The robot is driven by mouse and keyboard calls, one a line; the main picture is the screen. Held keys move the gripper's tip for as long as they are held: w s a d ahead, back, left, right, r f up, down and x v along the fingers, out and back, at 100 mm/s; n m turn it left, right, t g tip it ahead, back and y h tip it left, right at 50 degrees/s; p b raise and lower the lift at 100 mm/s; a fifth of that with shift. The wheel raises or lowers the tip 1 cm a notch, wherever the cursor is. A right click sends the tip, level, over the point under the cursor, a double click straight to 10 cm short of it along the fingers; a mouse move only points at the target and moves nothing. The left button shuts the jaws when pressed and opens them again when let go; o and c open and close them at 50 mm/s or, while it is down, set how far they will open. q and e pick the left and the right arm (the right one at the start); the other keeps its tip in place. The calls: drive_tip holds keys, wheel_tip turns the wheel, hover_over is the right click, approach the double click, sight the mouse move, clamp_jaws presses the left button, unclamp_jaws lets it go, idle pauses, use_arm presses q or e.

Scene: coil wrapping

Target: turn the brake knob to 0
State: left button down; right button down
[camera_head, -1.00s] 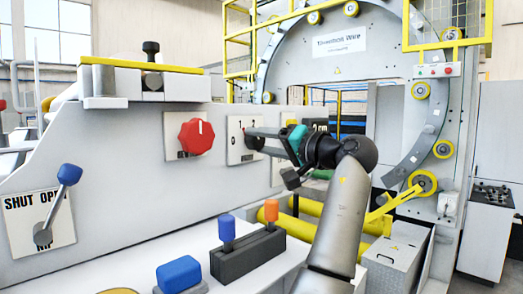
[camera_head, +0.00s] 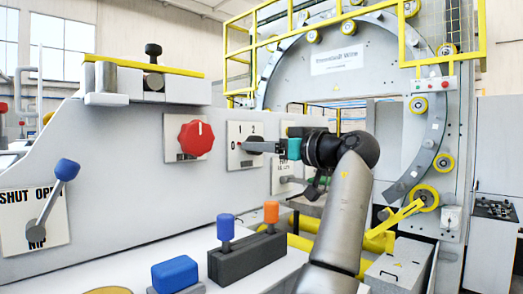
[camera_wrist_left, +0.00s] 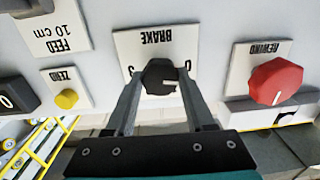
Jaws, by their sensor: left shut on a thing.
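The black brake knob (camera_head: 254,146) sits on its white plate (camera_head: 233,160) on the grey machine front, with numbers around it. My left gripper (camera_head: 264,147) reaches it from the right in the head view. In the left wrist view, the knob (camera_wrist_left: 160,74) lies between the two fingertips of my left gripper (camera_wrist_left: 158,82), which is shut on it. The BRAKE plate (camera_wrist_left: 155,43) appears upside down there. A light mark shows on the knob's lower right side in that view. The number it points to cannot be told. My right gripper is not in view.
A red rewind knob (camera_head: 196,138) is on the neighbouring plate, left of the brake plate. A lever (camera_head: 55,200) with a blue end stands at far left. Blue (camera_head: 226,227) and orange (camera_head: 271,212) joysticks and a blue button (camera_head: 176,274) are on the console below.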

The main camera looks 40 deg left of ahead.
use_arm(q)
drive_tip(key=shift+n, duration=0.9)
drive_tip(key=shift+c, duration=1.3)
unclamp_jaws()
drive_tip(key=d+b, duration=0.2)
drive_tip(key=d, duration=1.3)
drive_tip(key=shift+s+d, duration=0.15)
drive_tip(key=shift+s, duration=0.25)
